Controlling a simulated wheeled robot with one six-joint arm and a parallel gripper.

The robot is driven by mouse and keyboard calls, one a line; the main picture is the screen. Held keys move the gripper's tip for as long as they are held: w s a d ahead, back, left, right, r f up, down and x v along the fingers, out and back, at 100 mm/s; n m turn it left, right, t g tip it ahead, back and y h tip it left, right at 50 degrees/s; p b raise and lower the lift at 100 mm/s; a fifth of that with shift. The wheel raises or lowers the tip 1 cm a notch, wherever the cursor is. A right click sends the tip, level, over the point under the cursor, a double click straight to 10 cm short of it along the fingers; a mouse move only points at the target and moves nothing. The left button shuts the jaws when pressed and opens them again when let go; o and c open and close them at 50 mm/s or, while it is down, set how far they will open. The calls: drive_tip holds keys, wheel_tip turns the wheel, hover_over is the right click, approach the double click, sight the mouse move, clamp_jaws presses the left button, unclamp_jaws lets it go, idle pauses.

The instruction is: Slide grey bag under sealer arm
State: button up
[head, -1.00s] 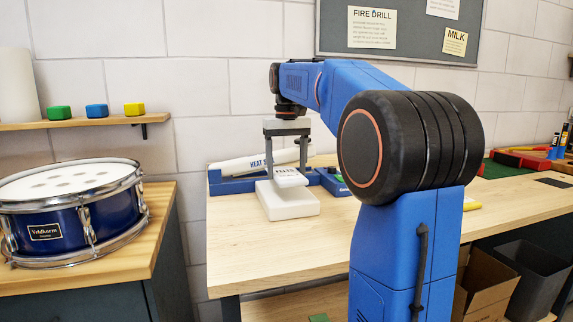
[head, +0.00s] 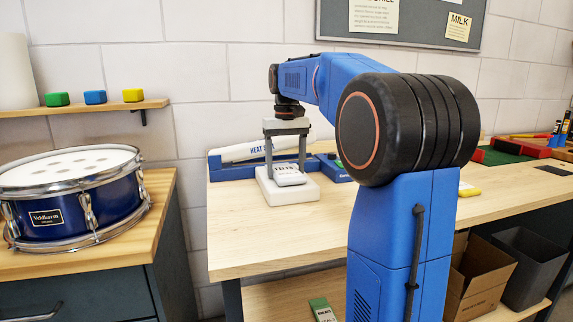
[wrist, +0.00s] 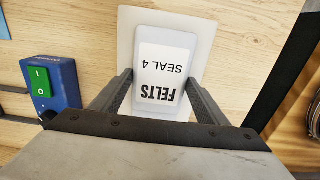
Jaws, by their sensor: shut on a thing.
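The grey bag (head: 290,177), with a white label reading FELTS SEAL 4, is held between the two fingers of my gripper (head: 286,168). In the wrist view the bag (wrist: 165,70) lies label up, with the fingers at its two sides. It is over a white slab (head: 293,196), resting on it or just above; I cannot tell which. The heat sealer has a blue base (head: 228,174) behind the slab. Its pale sealer arm (head: 238,152), marked HEAT, slants up to the right behind my gripper, which hides part of it.
A blue switch box with a green switch (wrist: 40,80) sits beside the slab. A blue drum (head: 75,205) stands on the left cabinet. A yellow item (head: 469,189) and a green tray (head: 500,153) are at right. The front of the bench is clear.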

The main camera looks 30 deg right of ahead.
drive_tip(key=shift+w+d, duration=0.3)
drive_tip(key=shift+w, duration=0.75)
drive_tip(key=shift+w+d, duration=0.3)
drive_tip(key=shift+w, duration=0.8)
drive_tip(key=shift+w+d, duration=0.3)
drive_tip(key=shift+w, duration=0.75)
drive_tip(key=o, duration=1.1)
drive_tip(key=shift+o, duration=0.2)
wheel_tip(320, 180, up, 17)
drive_tip(key=shift+r, duration=0.1)
